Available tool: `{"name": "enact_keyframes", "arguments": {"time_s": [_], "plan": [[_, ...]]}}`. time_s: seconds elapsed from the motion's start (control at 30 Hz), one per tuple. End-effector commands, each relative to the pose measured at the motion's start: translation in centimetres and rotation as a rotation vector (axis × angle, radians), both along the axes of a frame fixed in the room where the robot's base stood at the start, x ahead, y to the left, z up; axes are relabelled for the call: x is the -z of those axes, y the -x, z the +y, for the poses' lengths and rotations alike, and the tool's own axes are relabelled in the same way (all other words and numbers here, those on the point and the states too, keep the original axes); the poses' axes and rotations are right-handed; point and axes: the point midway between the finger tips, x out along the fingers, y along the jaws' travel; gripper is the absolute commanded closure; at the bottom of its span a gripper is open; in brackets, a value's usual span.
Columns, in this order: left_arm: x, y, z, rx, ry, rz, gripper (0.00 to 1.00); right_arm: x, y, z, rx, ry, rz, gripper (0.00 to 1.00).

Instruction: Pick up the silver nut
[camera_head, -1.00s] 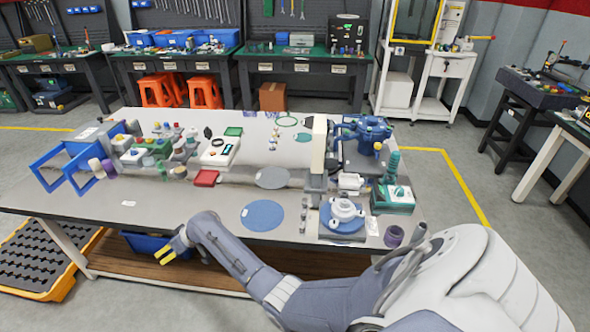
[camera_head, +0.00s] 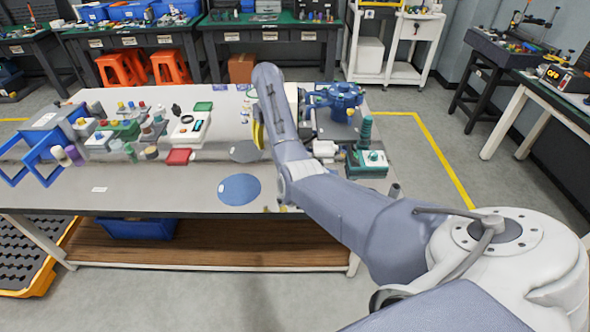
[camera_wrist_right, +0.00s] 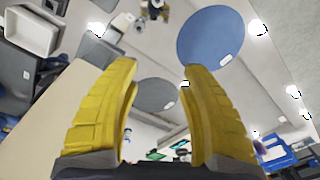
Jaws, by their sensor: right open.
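I cannot pick out the silver nut with certainty in either view. In the head view my right arm covers the table's right middle, where small metal parts stood in the earlier frame. My right gripper (camera_wrist_right: 160,75) is open and empty, its two yellow fingers spread wide in the right wrist view. In the head view only part of a yellow finger (camera_head: 258,135) shows, beside the grey disc (camera_head: 244,151). The right wrist view shows that grey disc (camera_wrist_right: 155,94) between and beyond the fingertips. My left gripper is not in view.
A blue disc (camera_head: 239,189) lies near the table's front edge. A blue pump-like machine (camera_head: 335,98) is at the back right.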

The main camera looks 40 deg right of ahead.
Motion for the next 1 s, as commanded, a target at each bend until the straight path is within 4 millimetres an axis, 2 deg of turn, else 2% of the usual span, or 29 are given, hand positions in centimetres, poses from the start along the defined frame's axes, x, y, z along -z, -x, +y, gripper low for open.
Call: {"name": "enact_keyframes", "arguments": {"time_s": [0.13, 0.27, 0.8, 1.0], "plan": [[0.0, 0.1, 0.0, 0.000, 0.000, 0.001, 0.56, -1.4, 0.7, -1.8, 0.020, 0.031, 0.033, 0.56], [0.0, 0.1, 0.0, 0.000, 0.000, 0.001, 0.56, -1.2, 1.0, -2.5, 0.027, 0.042, 0.048, 0.56], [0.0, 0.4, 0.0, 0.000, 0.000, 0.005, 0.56, 7.5, 1.1, -2.6, 0.028, 0.044, 0.050, 0.56], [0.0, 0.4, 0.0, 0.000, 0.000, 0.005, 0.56, 9.7, 1.0, -2.5, 0.026, 0.043, 0.048, 0.56]]}}
